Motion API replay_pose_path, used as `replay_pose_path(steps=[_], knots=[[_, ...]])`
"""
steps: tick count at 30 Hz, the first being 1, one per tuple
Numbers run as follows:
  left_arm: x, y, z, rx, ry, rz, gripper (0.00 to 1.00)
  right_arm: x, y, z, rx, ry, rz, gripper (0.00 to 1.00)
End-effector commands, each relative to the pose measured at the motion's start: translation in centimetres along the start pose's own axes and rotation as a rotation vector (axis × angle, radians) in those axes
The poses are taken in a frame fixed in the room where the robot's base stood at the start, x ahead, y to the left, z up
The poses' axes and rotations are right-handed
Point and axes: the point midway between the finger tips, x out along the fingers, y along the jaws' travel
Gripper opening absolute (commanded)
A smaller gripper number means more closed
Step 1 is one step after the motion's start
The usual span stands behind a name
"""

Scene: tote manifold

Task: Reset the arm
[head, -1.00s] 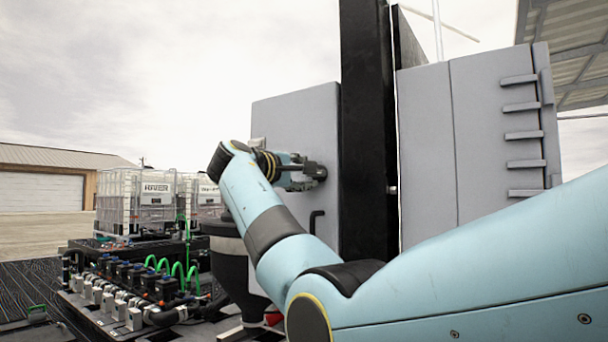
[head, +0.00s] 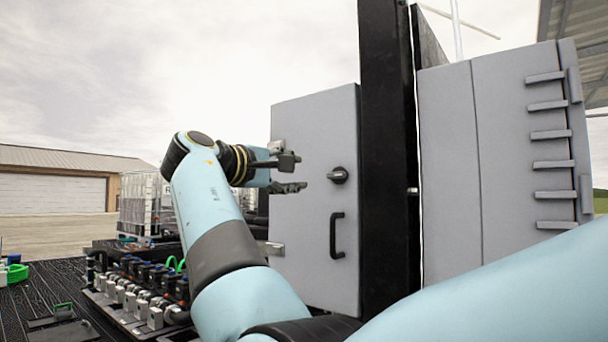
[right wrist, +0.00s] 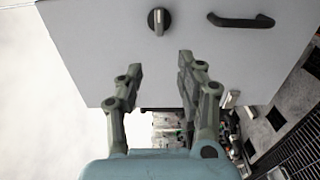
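My right arm (head: 222,215) reaches up across the head view. Its gripper (head: 298,173) is open and empty, with the two fingers apart. It is left of the black rotary knob (head: 339,175) on the grey cabinet door (head: 300,225) and does not touch it. In the right wrist view the open fingers (right wrist: 160,70) point toward the door (right wrist: 110,50), and the knob (right wrist: 159,21) lies beyond the fingertips with a gap. A black door handle (head: 337,235) is below the knob. My left gripper is not in view.
A black post (head: 388,150) stands right of the door, with a second grey cabinet (head: 500,140) beyond it. A valve manifold (head: 135,290) and a caged white tote (head: 138,205) are at the lower left. Open ground and a shed (head: 60,190) lie farther back.

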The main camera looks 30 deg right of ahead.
Motion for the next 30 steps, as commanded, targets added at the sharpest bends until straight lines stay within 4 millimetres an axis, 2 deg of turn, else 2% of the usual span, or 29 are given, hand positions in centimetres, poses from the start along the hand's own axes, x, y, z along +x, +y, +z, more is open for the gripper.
replay_pose_path(steps=[4,17,20,23,26,27,29,30], knots=[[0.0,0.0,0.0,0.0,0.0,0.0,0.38,-0.6,0.0,0.0,-0.001,-0.001,0.0,0.38],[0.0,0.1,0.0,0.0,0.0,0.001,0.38,-0.6,-0.1,0.0,-0.001,0.0,0.0,0.38],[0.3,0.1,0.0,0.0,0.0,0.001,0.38,-0.4,-1.4,-0.5,-0.011,0.015,-0.008,0.38],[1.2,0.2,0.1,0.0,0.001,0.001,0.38,0.1,-5.8,-1.7,-0.04,0.062,-0.035,0.38],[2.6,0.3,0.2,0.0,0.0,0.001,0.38,0.5,-13.0,-3.5,-0.076,0.14,-0.089,0.38],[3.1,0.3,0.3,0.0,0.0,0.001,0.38,0.7,-16.4,-4.1,-0.089,0.174,-0.117,0.38],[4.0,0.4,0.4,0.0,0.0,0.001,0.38,0.7,-21.5,-4.8,-0.107,0.225,-0.164,0.38],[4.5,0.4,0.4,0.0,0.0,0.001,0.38,0.6,-25.0,-5.1,-0.117,0.257,-0.198,0.38]])
